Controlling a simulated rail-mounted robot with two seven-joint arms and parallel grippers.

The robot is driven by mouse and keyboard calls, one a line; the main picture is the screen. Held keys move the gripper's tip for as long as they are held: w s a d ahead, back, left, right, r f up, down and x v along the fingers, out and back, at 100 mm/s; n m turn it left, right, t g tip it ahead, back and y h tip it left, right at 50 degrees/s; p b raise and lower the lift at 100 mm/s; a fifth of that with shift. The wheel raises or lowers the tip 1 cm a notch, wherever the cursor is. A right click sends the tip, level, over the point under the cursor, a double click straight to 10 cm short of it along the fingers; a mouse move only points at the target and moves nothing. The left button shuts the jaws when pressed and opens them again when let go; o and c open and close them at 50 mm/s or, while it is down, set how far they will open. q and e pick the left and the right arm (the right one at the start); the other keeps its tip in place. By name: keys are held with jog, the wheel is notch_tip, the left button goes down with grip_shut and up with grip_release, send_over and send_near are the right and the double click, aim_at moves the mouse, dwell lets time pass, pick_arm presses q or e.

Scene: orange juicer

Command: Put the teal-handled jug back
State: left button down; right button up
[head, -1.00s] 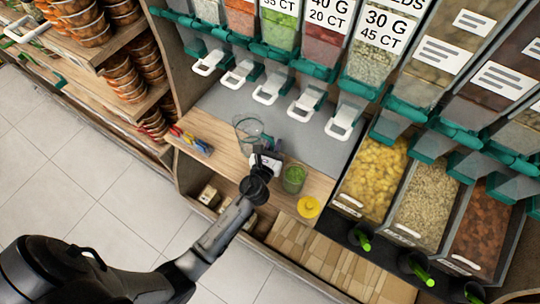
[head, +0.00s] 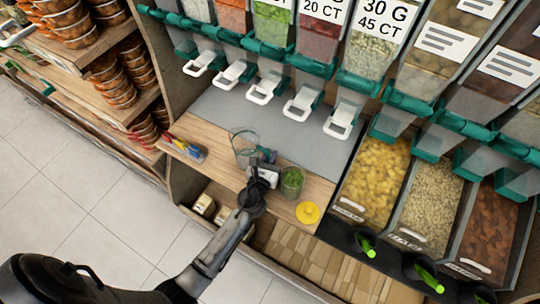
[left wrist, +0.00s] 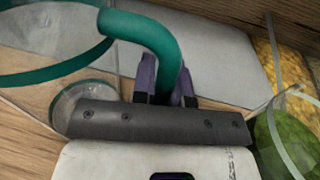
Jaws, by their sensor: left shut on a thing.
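The teal-handled jug (head: 241,146) is clear, at the wooden counter's left middle in the head view. In the left wrist view its teal handle (left wrist: 150,36) curves down between my fingers, and its clear body with a teal band (left wrist: 55,74) fills the left side. My left gripper (head: 266,163) is shut on the handle, on the jug's right side; its fingers (left wrist: 166,82) also show in the wrist view. The jug looks about upright, at or just above the counter; I cannot tell whether its base touches. My right gripper is not in view.
A clear jar with green contents (head: 291,181) stands close to the right of my gripper. A yellow lid (head: 308,213) lies at the counter's front. Colourful-handled tools (head: 187,148) lie at the left. White-handled dispensers (head: 263,85) hang behind over the grey surface (head: 290,130).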

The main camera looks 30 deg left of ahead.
pick_arm(q)
jog(key=c, duration=1.1)
grip_release()
jog(key=shift+f, duration=0.15)
jog(key=shift+c, duration=0.2)
